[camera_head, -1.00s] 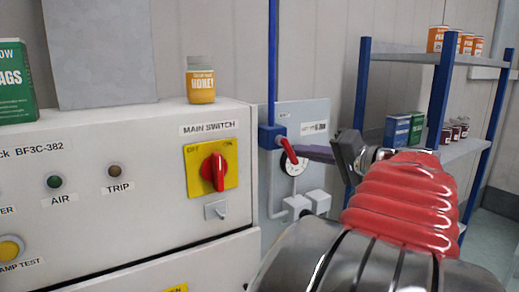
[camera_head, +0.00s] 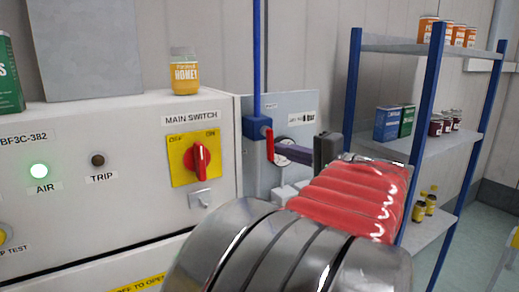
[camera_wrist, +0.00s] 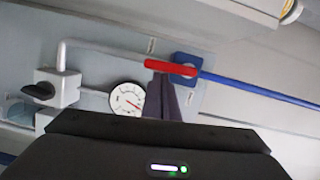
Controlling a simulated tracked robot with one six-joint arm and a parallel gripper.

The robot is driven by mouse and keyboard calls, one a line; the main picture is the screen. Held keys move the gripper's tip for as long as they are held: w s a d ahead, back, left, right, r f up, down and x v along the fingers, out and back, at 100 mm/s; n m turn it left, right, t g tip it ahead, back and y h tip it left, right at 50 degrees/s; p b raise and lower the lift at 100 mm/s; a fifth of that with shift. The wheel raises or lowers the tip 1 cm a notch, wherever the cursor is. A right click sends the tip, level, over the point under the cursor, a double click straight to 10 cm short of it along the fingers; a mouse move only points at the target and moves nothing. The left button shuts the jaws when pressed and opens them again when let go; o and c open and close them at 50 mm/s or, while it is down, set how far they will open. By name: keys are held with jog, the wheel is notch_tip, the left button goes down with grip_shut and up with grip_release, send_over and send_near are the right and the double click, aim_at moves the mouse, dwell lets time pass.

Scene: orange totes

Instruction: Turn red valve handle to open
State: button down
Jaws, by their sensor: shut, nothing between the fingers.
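The red valve handle (camera_head: 269,144) hangs straight down from the blue valve body (camera_head: 256,128), in line with the blue pipe (camera_head: 258,60) above. In the wrist view the red handle (camera_wrist: 170,68) also lies along the line of the blue pipe (camera_wrist: 265,92). My gripper (camera_head: 282,152) is shut and empty, its tips just right of the handle. In the wrist view the fingertips (camera_wrist: 164,80) meet or almost meet the handle; I cannot tell if they touch. The pressure gauge (camera_wrist: 127,98) is partly hidden by my gripper in the head view.
The cabinet with the yellow main switch plate (camera_head: 195,158) stands to the left; its green AIR lamp (camera_head: 39,171) is lit. A honey jar (camera_head: 184,72) stands on top. A blue-framed shelf (camera_head: 430,130) with boxes and jars is close on the right.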

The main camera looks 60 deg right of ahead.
jog(key=shift+a+f, duration=0.1)
jog(key=shift+a, duration=0.05)
dwell(0.7)
jog(key=s, duration=1.1)
jog(key=shift+s+d, duration=0.35)
jog(key=shift+d, duration=0.1)
jog(key=shift+w, duration=0.1)
dwell(0.3)
